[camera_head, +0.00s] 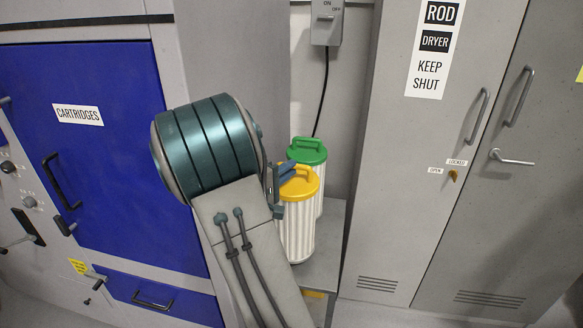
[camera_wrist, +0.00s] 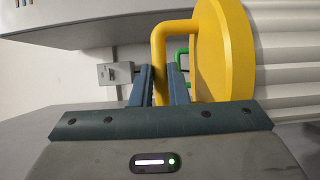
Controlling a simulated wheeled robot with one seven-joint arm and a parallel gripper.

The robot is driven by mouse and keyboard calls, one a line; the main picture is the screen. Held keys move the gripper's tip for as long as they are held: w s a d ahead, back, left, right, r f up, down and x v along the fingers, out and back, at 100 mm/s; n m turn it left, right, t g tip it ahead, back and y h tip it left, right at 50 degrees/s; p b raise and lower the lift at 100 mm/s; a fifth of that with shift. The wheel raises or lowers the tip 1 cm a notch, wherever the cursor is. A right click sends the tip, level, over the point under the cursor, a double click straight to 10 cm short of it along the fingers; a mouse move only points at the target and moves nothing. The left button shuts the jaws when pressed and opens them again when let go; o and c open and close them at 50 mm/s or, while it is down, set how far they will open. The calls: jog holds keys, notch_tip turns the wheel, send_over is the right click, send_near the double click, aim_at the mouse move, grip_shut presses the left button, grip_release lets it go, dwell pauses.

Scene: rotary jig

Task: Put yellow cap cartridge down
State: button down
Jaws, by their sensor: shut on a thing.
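The yellow cap cartridge (camera_head: 297,225) is a white pleated cylinder with a yellow cap and a loop handle on top. It is upright at the grey ledge in the head view; whether its base touches the ledge I cannot tell. My gripper (camera_head: 284,190) is at its cap from the left, partly hidden by my arm. In the wrist view, my gripper's fingers (camera_wrist: 161,85) are shut on the yellow handle (camera_wrist: 160,48), with the yellow cap (camera_wrist: 222,50) to the right.
A green cap cartridge (camera_head: 308,152) stands just behind the yellow one. A grey ledge (camera_head: 325,265) lies below them. A blue cabinet door labelled CARTRIDGES (camera_head: 110,150) is at left, and a grey ROD DRYER cabinet (camera_head: 400,180) at right. A switch box (camera_head: 326,25) hangs above.

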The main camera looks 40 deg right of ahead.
aim_at(288, 184)
jog(key=shift+f, duration=1.65)
jog(key=c, duration=1.8)
grip_release()
jog(key=shift+f, duration=0.25)
jog(key=o, duration=0.4)
jog(key=shift+s, duration=0.1)
jog(key=shift+r, duration=0.15)
jog(key=b+v, duration=0.1)
jog(key=v, duration=1.1)
